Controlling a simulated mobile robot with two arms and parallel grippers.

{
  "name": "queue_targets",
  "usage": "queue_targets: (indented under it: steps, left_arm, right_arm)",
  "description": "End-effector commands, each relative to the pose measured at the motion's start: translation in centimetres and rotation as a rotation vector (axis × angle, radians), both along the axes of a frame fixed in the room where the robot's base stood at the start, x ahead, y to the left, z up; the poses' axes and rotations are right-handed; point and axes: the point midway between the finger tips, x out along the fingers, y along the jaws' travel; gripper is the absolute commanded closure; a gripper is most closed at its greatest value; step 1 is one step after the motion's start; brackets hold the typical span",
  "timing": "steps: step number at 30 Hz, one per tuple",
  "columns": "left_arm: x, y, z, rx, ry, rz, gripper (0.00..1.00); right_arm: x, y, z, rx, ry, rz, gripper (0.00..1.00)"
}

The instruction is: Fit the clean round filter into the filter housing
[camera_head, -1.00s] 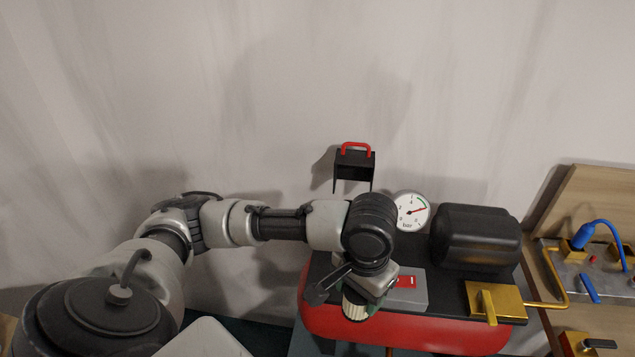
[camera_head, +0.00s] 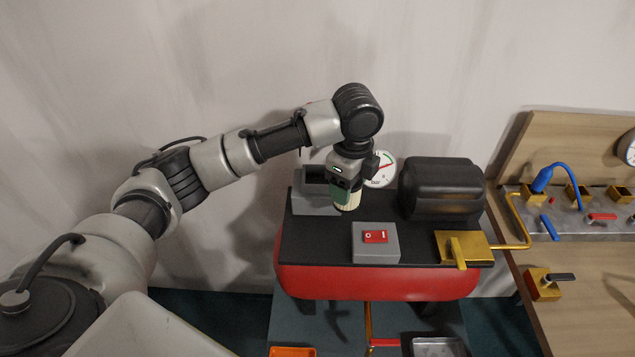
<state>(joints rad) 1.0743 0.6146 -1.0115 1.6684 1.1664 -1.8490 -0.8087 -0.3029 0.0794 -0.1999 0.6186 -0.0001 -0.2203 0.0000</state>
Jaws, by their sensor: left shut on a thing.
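My left gripper (camera_head: 347,184) is shut on the round filter (camera_head: 346,203), a pale cylinder with a green part near the fingers. It holds the filter upright at the right side of the grey filter housing (camera_head: 310,206). The housing is an open-topped box with a dark inside, at the back left of the black machine top. The gripper and filter hide part of the housing's right side. I cannot tell how far the filter is from the housing wall. My right gripper is not in view.
A switch box (camera_head: 376,246) with a red rocker stands in front on the machine top (camera_head: 320,245). A gauge (camera_head: 383,168), a black motor (camera_head: 440,188) and a brass valve (camera_head: 458,247) are to the right. A wooden bench (camera_head: 580,285) stands further right.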

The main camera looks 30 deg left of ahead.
Motion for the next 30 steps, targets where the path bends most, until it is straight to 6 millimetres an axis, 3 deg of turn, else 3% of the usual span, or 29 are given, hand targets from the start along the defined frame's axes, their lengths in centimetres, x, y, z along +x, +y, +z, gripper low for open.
queue_targets:
  steps: [21, 30]
  left_arm:
    - [7.9, -0.7, 5.1, 0.002, 0.014, -1.214, 0.66]
    - [9.5, -0.8, 6.7, 0.001, 0.017, -1.559, 0.66]
  right_arm:
    - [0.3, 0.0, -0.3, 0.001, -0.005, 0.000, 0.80]
    - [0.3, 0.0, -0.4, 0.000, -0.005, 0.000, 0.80]
